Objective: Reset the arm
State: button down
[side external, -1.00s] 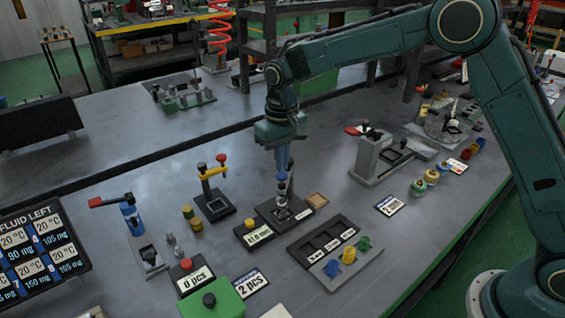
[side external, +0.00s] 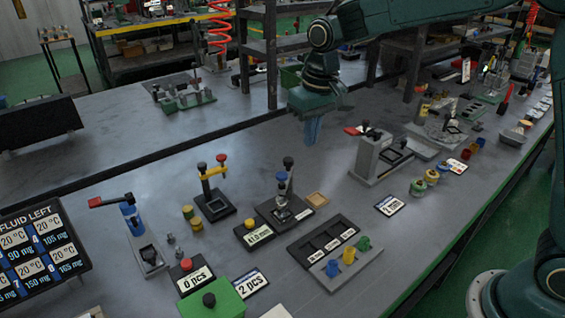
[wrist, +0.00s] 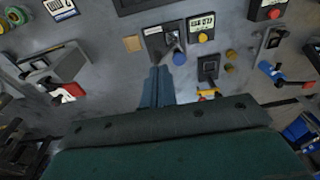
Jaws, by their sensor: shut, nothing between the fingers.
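My gripper (side external: 312,130) is in the air above the bench (side external: 330,180), behind and to the right of the blue-knobbed gauge station (side external: 283,208). Its blue fingers are together and hold nothing. In the wrist view the shut fingers (wrist: 157,84) point toward that station, whose blue knob (wrist: 179,58) shows just right of the fingertips. The gripper touches nothing.
A grey press with a red lever (side external: 375,155) stands right of my gripper. A yellow-armed stand (side external: 212,190) is to the left. A dark tray (side external: 322,242) with several slots lies in front. A dark shelf post (side external: 271,60) rises behind. The bench below the fingers is clear.

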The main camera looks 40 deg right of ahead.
jog(key=s+d+r+t, duration=0.1)
jog(key=s+d+r, duration=0.25)
jog(key=s, duration=0.35)
jog(key=s+d+r+t, duration=0.1)
jog(key=s+d+r, duration=0.1)
jog(key=s+r, duration=0.45)
jog(key=s+d+f+t, duration=0.1)
jog(key=s+f, duration=0.1)
jog(key=s, duration=0.5)
jog(key=s+d+f+t, duration=0.1)
jog(key=s+d, duration=0.1)
jog(key=s, duration=0.5)
jog(key=shift+s+f, duration=0.4)
